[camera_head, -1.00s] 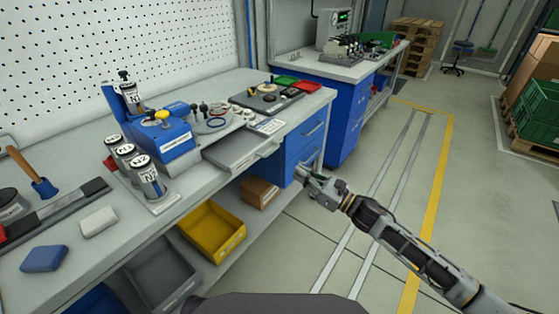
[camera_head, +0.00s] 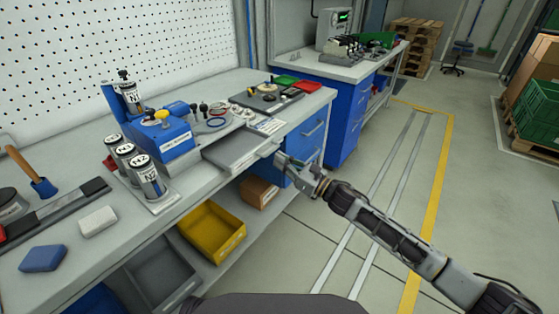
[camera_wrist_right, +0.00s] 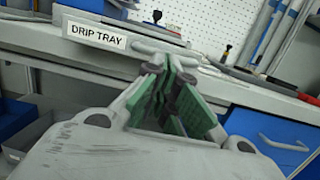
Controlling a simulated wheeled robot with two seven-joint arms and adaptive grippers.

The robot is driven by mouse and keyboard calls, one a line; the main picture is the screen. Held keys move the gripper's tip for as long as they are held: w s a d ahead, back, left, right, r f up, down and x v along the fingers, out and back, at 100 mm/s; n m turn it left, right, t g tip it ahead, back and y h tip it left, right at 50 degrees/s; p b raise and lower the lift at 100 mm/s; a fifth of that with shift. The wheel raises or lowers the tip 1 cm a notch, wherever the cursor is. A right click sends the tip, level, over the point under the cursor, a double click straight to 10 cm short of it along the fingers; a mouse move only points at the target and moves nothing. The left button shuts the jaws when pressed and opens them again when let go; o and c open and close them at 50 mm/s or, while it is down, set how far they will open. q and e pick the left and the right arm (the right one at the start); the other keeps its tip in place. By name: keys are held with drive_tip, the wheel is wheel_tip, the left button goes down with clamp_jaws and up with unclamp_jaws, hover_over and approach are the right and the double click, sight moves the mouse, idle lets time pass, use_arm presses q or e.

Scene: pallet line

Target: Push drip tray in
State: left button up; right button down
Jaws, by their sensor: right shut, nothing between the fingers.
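The drip tray (camera_head: 236,151) is a flat grey tray that sticks out past the bench's front edge. Its front carries a white "DRIP TRAY" label (camera_wrist_right: 94,35) and a rounded grey handle (camera_wrist_right: 160,46) in the right wrist view. My right gripper (camera_head: 282,159) is shut and empty, just outside the tray's front, near the handle. In the wrist view its closed fingertips (camera_wrist_right: 168,66) overlap the handle's lower part. I cannot tell whether they touch it. My left gripper is not in view.
A blue box unit (camera_head: 165,135) and labelled canisters (camera_head: 148,177) stand on the bench beside the tray. Blue drawers (camera_head: 304,140) are right of it. A yellow bin (camera_head: 212,232) and a cardboard box (camera_head: 259,192) sit below. The floor to the right is clear.

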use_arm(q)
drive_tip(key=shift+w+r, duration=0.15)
use_arm(e)
drive_tip(key=shift+w+a, duration=0.25)
drive_tip(key=shift+a, duration=0.1)
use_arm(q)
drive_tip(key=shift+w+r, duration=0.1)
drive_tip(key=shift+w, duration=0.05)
